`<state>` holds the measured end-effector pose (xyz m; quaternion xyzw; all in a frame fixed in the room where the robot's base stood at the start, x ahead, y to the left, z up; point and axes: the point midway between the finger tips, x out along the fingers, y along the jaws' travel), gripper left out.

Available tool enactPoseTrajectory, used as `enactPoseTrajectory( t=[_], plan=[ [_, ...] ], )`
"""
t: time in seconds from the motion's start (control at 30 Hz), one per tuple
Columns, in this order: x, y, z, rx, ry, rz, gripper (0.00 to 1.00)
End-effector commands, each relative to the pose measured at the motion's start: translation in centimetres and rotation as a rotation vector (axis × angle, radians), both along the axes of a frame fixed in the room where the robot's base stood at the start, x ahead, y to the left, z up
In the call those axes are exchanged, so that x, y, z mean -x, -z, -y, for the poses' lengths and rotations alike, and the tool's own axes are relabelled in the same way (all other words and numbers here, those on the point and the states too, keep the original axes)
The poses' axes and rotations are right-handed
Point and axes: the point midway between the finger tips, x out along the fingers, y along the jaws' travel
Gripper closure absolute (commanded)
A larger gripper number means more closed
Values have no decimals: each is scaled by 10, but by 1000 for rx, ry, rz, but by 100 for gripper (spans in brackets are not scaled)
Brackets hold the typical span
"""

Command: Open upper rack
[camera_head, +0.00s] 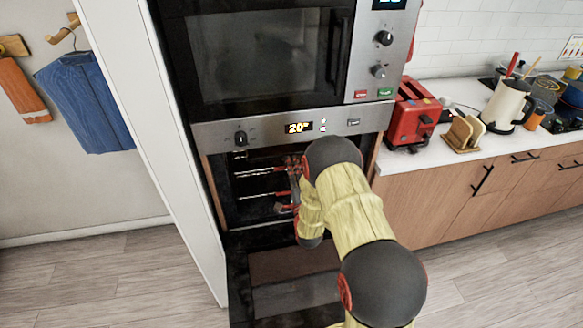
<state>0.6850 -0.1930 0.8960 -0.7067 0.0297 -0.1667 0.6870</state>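The oven (265,130) is built in below a microwave, and its door (290,268) hangs open, folded down toward the floor. Inside the dark cavity, the upper rack (256,172) shows as a thin bright rail. A lower rack (258,195) shows as a similar rail beneath it. My gripper (288,190) is at the right part of the oven mouth, at about the height of the racks. My wrist hides part of it, and I cannot tell whether it touches a rack or whether its fingers are open. The right side of both racks is hidden behind my arm.
The microwave (260,55) is shut above the oven. A white panel (160,140) borders the oven on the left. On the right, a counter (415,165) holds a red toaster (408,115), a wooden holder (463,133) and a kettle (505,105). The floor (120,265) is clear at left.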

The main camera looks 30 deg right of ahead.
Motion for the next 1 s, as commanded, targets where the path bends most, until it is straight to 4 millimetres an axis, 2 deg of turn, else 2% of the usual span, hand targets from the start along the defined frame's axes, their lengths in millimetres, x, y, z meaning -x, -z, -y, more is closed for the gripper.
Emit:
enactPoseTrajectory(
  t=[0.07,0.57,1.0],
  plan=[
    [0,0,0,0,0,0,72],
    [0,0,0,0,0,1,100],
    [0,-1,0,1,0,3,100]
  ],
)
